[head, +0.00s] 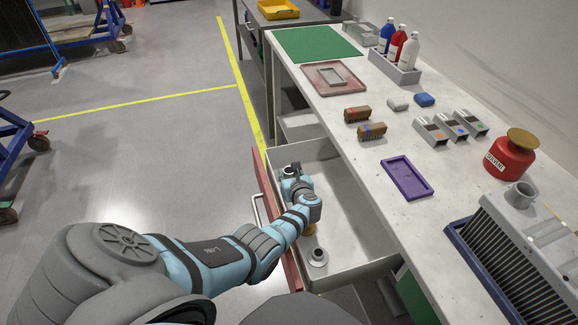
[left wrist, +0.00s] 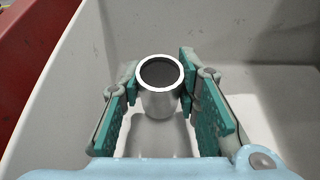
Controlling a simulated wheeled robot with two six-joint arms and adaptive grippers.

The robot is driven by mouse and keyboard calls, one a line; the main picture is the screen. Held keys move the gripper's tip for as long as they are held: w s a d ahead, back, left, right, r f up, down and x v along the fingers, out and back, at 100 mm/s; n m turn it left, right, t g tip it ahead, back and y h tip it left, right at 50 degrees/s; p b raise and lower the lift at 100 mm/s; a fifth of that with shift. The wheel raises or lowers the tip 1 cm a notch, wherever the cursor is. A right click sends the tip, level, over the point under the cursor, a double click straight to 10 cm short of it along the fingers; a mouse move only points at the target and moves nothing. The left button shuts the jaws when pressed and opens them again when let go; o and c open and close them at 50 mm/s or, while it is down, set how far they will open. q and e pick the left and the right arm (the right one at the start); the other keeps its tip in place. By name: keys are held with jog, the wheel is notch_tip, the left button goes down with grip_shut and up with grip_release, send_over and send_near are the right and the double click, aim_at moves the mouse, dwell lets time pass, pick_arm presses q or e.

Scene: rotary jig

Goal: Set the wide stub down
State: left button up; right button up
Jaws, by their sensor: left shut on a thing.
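The wide stub (left wrist: 160,100) is a short metal tube with a dark open top, upright between the green-padded fingers of my left gripper (left wrist: 160,92). The gripper is shut on it. In the head view my left gripper (head: 290,176) reaches down into the open drawer (head: 345,200) near its far end. The stub's top shows there in part; the wrist hides the rest. A shadow lies below the stub in the wrist view, and I cannot tell whether its base touches the drawer floor. My right gripper is not in view.
A flanged metal part (head: 317,257) stands in the drawer's near end, beside a partly hidden brass-coloured piece. The drawer has a red front (head: 268,195) and pale walls. The worktop above holds a purple tray (head: 407,178), brushes, a red solvent can (head: 510,158) and bottles.

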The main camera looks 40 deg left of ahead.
aim_at(293, 175)
pick_arm(q)
jog(key=o, duration=1.1)
jog(key=shift+o, duration=0.2)
jog(key=shift+r+p, duration=0.5)
jog(key=shift+p, duration=0.05)
jog(key=p+v, duration=0.4)
jog(key=shift+d+r, duration=0.15)
jog(key=shift+r, duration=0.3)
jog(key=p+v, duration=0.2)
jog(key=v, duration=0.5)
jog(key=shift+s+d+p, duration=0.25)
jog(key=shift+p, duration=0.05)
jog(key=shift+f, duration=0.15)
